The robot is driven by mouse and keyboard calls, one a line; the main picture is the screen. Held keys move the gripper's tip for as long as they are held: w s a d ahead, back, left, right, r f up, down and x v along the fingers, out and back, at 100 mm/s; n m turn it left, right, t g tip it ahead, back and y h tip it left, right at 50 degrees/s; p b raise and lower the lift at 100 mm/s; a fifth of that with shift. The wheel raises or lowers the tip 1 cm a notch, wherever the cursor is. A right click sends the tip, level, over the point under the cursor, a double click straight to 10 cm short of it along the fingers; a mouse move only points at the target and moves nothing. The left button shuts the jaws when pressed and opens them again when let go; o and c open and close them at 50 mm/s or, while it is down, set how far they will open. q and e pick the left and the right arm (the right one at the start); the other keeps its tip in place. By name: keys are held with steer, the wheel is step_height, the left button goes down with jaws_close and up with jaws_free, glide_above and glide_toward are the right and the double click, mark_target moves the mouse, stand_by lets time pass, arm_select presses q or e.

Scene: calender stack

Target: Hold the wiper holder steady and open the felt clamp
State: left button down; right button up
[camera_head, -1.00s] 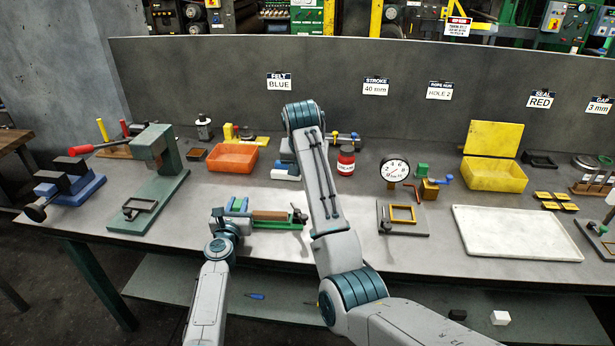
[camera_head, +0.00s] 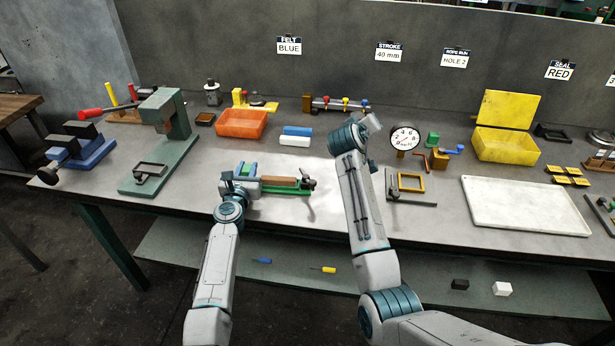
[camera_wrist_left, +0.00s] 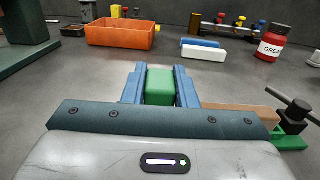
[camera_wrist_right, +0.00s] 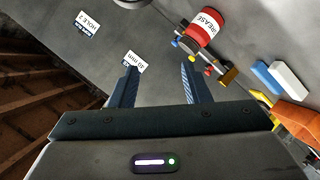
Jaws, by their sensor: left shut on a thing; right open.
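The wiper holder (camera_head: 270,191) lies on the bench with a green base, a brown bar (camera_head: 279,181) and a dark clamp handle (camera_head: 308,184) at its right end. The handle also shows in the left wrist view (camera_wrist_left: 292,110). My left gripper (camera_head: 245,171) is shut on the holder's green block (camera_wrist_left: 160,86), at its left end. My right gripper (camera_wrist_right: 160,80) is open and empty, raised over the bench to the right of the holder; its fingers are hard to make out in the head view.
Blue (camera_head: 298,130) and white (camera_head: 295,141) strips lie behind the holder, beside an orange bin (camera_head: 241,124). A red grease jar (camera_wrist_left: 272,43) stands near them. A dial gauge (camera_head: 404,138) and small frame (camera_head: 411,182) are to the right. Bench in front of the handle is clear.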

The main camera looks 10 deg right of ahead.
steer(key=s+d+r+n+t, duration=0.1)
steer(key=s+d+n+t, duration=0.1)
steer(key=n+t, duration=0.45)
steer(key=n+g+y, duration=0.4)
steer(key=n+y, duration=1.4)
steer(key=n, duration=1.6)
glide_toward(315, 184)
steer(key=shift+w+a+f, duration=0.1)
steer(key=shift+w+a, duration=0.1)
steer(key=shift+w, duration=0.3)
steer(key=shift+w+a, duration=0.2)
steer(key=shift+a, duration=0.05)
steer(key=x, duration=1.1)
jaws_close()
steer(key=shift+a+m+t, duration=0.1)
steer(key=shift+m+t, duration=0.15)
